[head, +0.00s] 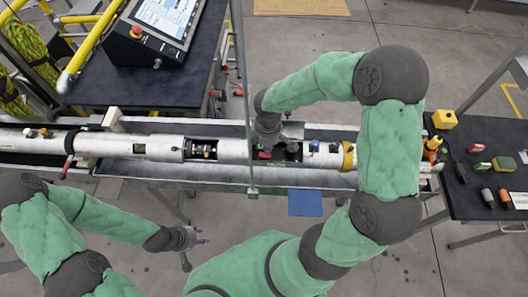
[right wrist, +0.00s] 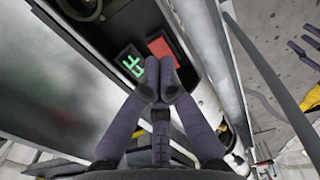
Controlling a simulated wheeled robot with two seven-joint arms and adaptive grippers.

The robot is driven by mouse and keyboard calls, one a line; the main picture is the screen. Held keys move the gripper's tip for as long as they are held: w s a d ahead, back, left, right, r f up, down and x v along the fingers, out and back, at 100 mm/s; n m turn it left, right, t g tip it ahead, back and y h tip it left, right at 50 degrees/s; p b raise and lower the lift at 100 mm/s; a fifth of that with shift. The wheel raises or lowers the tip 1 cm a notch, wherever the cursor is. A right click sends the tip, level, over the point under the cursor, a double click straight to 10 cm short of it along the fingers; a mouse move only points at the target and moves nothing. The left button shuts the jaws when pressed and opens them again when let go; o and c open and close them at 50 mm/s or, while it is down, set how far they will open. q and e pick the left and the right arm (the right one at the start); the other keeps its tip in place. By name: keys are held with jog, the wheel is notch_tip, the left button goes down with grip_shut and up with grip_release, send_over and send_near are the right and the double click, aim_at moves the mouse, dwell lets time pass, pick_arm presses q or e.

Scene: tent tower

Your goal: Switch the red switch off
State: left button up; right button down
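The red switch (right wrist: 165,48) shows in the right wrist view as a red block inside an opening in the tube. Next to it is a dark panel with lit green marks (right wrist: 132,65). In the head view a small red spot (head: 264,155) shows in the tube's opening, partly under my right gripper (head: 266,146). In the right wrist view the fingers of my right gripper (right wrist: 158,88) come together just below the switch and the panel, with nothing seen between them. Whether they touch the switch I cannot tell. My left gripper (head: 197,248) is empty, with its fingers apart, in front of the tube.
The long white tube (head: 100,145) lies across a metal frame. A dark table with a control screen (head: 165,18) stands at the back left. A dark table (head: 470,190) at the right holds small tools and a yellow block (head: 444,119). A blue mat (head: 305,203) lies below.

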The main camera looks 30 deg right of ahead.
jog(key=shift+r+p, duration=1.75)
jog(key=shift+r, duration=0.6)
pick_arm(q)
notch_tip(320, 180, up, 4)
jog(key=shift+f, duration=0.1)
jog(key=shift+s, duration=0.1)
pick_arm(e)
jog(key=shift+s+f, duration=0.1)
